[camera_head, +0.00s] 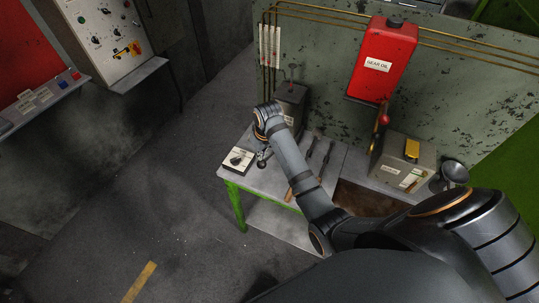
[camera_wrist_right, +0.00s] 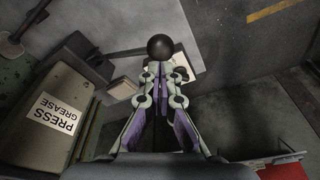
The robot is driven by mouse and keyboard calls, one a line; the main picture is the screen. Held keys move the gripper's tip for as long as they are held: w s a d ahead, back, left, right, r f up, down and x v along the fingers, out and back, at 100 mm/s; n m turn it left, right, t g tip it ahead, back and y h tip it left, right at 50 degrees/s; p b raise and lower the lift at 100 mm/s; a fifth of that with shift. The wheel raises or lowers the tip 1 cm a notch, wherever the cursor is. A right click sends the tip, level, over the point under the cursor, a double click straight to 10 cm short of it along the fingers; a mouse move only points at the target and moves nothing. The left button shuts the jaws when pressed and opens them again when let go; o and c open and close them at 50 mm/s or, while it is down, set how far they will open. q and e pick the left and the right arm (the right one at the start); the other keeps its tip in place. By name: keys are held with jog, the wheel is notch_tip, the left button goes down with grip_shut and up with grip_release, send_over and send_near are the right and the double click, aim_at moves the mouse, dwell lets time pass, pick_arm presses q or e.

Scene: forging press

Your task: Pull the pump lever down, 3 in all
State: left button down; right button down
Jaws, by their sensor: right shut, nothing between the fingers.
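The black ball knob of the pump lever (camera_wrist_right: 160,47) is in the right wrist view, just past my right gripper's fingertips (camera_wrist_right: 160,75). The fingers are shut with nothing between them; I cannot tell whether they touch the knob. The grease box (camera_wrist_right: 47,115), labelled PRESS GREASE, stands to the left in that view. In the head view a dark box (camera_head: 290,98) stands at the back of the small table, partly behind my right wrist. My right gripper (camera_head: 263,159) points down over the table's left part. My left gripper is not in view.
A red GEAR OIL tank (camera_head: 383,58) hangs on the wall above. A grey-green box (camera_head: 405,162) and a funnel (camera_head: 455,173) stand right. The floor at left is clear.

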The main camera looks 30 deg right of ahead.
aim_at(261, 165)
jog(key=shift+f, duration=0.1)
dwell(0.4)
notch_tip(261, 165, down, 8)
jog(key=s+a+b, duration=0.1)
jog(key=b, duration=0.1)
jog(key=shift+a, duration=0.2)
dwell(0.3)
jog(key=shift+s, duration=0.1)
jog(key=shift+s+a+f+b, duration=0.1)
jog(key=shift+f+b, duration=0.6)
jog(key=shift+f, duration=0.6)
jog(key=r+p, duration=0.4)
jog(key=shift+w+d, duration=0.2)
jog(key=shift+d, duration=0.05)
jog(key=shift+w+d+r+b, duration=0.1)
jog(key=shift+r+b, duration=0.1)
jog(key=shift+b, duration=0.1)
jog(key=r, duration=0.4)
jog(key=d+r, duration=0.1)
jog(key=r, duration=0.1)
jog(key=shift+w+r, duration=0.2)
jog(key=shift+w, duration=0.2)
